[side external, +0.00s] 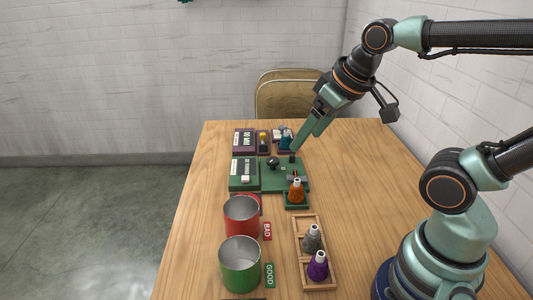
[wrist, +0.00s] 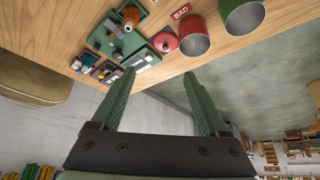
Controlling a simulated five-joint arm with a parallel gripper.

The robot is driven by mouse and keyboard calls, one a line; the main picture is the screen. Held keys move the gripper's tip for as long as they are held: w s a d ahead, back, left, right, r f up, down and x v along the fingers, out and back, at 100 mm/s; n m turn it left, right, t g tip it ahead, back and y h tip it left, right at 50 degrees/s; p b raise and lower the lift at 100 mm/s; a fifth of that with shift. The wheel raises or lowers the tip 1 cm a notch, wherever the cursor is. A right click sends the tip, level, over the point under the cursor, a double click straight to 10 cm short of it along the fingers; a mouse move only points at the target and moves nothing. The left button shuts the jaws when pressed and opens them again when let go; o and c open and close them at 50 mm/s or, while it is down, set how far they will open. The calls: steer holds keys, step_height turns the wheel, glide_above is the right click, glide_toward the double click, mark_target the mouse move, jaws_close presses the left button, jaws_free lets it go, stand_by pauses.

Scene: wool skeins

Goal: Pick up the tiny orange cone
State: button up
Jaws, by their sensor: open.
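The orange cone (side external: 296,190) stands upright in a small green tray (side external: 303,206) at the near end of the green device. In the wrist view the orange cone (wrist: 131,16) shows near the top edge, left of centre, beyond the fingertips. My gripper (side external: 302,142) is open and points down over the far part of the green device, behind the cone and apart from it. In the wrist view my gripper (wrist: 161,74) has its two green fingers spread with nothing between them.
A red can (side external: 241,217) and a green can (side external: 240,265) stand front left of the cone, by BAD and GOOD labels. A wooden rack (side external: 300,222) holds grey and purple cones in front. A dark purple box (side external: 243,142) lies behind.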

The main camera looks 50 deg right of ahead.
steer(key=m+g, duration=0.6)
steer(key=m, duration=1.7)
glide_above(297, 180)
step_height(297, 180, down, 9)
steer(key=f, duration=0.6)
steer(key=shift+w+d+f, duration=0.1)
steer(key=shift+w+f, duration=0.05)
steer(key=shift+w, duration=0.1)
steer(key=shift+s+f, duration=0.15)
steer(key=shift+f, duration=1.25)
steer(key=shift+s+f, duration=0.1)
steer(key=shift+f, duration=1.25)
jaws_close()
